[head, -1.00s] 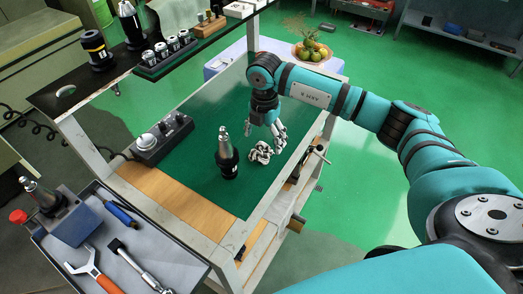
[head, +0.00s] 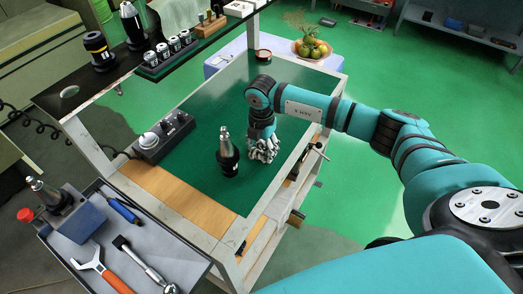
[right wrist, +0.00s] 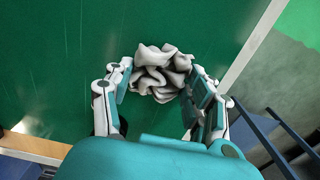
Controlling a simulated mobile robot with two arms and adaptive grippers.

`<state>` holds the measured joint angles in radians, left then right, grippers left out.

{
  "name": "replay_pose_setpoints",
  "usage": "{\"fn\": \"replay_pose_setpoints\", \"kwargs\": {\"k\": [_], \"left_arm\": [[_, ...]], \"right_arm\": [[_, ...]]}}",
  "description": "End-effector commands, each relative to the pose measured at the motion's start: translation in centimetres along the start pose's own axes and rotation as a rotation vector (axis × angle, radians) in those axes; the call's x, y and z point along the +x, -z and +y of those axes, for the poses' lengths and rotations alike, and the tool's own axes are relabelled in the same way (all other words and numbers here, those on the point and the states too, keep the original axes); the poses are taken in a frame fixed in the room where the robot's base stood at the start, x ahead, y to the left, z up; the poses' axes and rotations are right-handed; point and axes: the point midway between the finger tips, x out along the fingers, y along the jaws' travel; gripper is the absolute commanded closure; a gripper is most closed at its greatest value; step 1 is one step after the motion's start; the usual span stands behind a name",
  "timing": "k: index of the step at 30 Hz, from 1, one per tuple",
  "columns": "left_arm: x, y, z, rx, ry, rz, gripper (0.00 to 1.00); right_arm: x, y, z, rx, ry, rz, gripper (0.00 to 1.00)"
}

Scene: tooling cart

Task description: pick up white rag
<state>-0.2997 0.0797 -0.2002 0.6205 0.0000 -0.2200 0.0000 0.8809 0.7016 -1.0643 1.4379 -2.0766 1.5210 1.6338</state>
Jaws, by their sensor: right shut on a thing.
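The white rag (right wrist: 162,72) is a crumpled, greyish-white bundle on the green top of the cart. My right gripper (right wrist: 160,84) has its two fingers on either side of the rag and is shut on it. In the head view the right gripper (head: 263,150) reaches down onto the rag (head: 262,156), and its fingers hide much of it. The rag appears to be at the surface; I cannot tell any lift. My left gripper is not in view.
A black tool holder with a metal tip (head: 228,158) stands close to the left of the gripper. A grey control box (head: 163,137) sits farther left. The cart's pale right edge (head: 292,172) is near. The green top (head: 215,105) behind is clear.

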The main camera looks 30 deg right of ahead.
Motion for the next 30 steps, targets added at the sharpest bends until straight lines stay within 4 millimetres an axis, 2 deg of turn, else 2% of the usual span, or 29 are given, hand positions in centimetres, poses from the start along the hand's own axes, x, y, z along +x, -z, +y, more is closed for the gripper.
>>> {"fn": "replay_pose_setpoints", "kwargs": {"k": [1,5,14,17,21,30], "left_arm": [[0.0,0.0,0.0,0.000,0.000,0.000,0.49],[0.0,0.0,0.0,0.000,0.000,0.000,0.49],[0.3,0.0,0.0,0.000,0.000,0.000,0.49],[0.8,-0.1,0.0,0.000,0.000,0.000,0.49],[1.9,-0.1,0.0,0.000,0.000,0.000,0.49],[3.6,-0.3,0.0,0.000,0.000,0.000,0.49]], "right_arm": [[0.0,0.0,0.0,0.000,0.000,0.000,0.68],[0.0,0.0,0.0,0.000,-0.001,0.000,0.81],[-0.5,-0.1,0.1,0.001,-0.002,-0.001,0.81],[-1.2,-0.1,0.1,0.000,-0.003,-0.001,0.81],[-3.2,-0.1,0.1,-0.001,-0.004,-0.002,0.81],[-3.8,5.2,-4.1,-0.006,-0.001,0.000,0.81]]}}
